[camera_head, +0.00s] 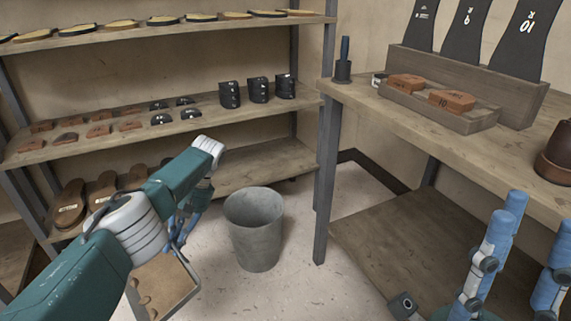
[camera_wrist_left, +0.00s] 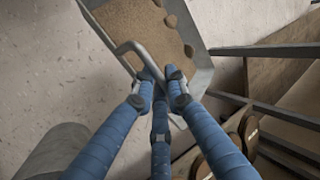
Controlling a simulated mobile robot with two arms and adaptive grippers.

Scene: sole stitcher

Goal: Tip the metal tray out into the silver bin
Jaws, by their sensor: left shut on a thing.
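The metal tray (camera_head: 191,279) hangs low at the left, with a brown inside and a few brown lumps along one side. It also shows in the left wrist view (camera_wrist_left: 202,72), where it has a metal loop handle. My left gripper (camera_head: 178,240) is shut on the tray by this handle; its blue fingers show close up in the wrist view (camera_wrist_left: 160,82). The silver bin (camera_head: 254,235) stands upright on the floor to the right of the tray, apart from it. Its inside looks empty from here. My right gripper (camera_head: 520,255) is at the lower right, fingers apart and empty.
A shelf rack (camera_head: 140,140) with soles, shoes and small blocks stands behind on the left. A workbench (camera_head: 400,118) with a wooden rack and brown blocks stands on the right; its grey leg (camera_head: 324,190) is near the bin. The floor around the bin is clear.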

